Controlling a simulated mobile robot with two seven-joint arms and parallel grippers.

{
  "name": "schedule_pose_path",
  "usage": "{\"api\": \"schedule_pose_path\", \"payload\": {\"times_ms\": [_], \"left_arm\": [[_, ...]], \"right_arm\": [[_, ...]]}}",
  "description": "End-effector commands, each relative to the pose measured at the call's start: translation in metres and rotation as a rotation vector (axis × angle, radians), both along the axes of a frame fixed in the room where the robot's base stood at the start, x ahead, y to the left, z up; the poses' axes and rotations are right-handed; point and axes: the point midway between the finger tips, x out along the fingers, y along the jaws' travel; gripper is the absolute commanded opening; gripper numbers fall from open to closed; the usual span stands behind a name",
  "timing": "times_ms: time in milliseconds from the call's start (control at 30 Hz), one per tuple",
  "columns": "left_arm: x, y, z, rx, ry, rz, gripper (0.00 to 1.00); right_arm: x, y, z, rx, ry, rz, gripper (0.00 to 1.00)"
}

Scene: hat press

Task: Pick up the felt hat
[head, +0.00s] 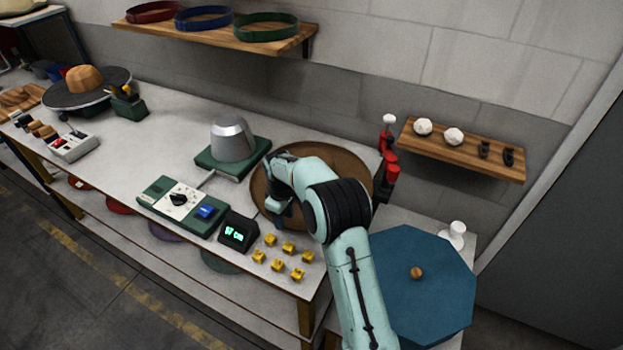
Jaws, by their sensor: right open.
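A wide round brown piece (342,158) lies on the white bench, right of the silver dome. It looks like the felt hat's brim, but my right arm covers its middle, so I cannot tell whether a crown is there. My right gripper (279,216) is open over the front left part of this piece. I cannot tell whether its fingers touch it. My left gripper is not in view.
A silver dome (232,140) on a green base stands to the left. A green control box (180,206), a small display (238,232) and several yellow pieces (288,247) sit in front. A red-and-black upright device (387,165) stands behind right. A blue octagonal board (425,300) lies right.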

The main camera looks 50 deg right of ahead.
Motion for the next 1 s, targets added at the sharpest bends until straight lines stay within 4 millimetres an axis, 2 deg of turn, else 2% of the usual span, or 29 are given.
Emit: {"api": "schedule_pose_path", "payload": {"times_ms": [100, 333, 467, 833, 1000], "left_arm": [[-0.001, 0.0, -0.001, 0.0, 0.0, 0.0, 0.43], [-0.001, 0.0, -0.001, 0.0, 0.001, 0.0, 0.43], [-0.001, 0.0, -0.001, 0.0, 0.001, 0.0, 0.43], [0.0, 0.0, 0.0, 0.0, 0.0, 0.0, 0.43], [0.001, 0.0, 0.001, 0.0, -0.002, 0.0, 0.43]], "right_arm": [[-0.001, 0.0, -0.01, 0.0, 0.001, 0.0, 0.42], [0.0, 0.0, -0.011, 0.0, 0.0, 0.0, 0.42], [0.0, 0.0, -0.011, 0.0, 0.0, 0.0, 0.0], [0.0, 0.0, -0.008, -0.001, -0.002, 0.0, 0.0], [0.002, 0.0, 0.013, -0.001, -0.008, 0.001, 0.0]]}}
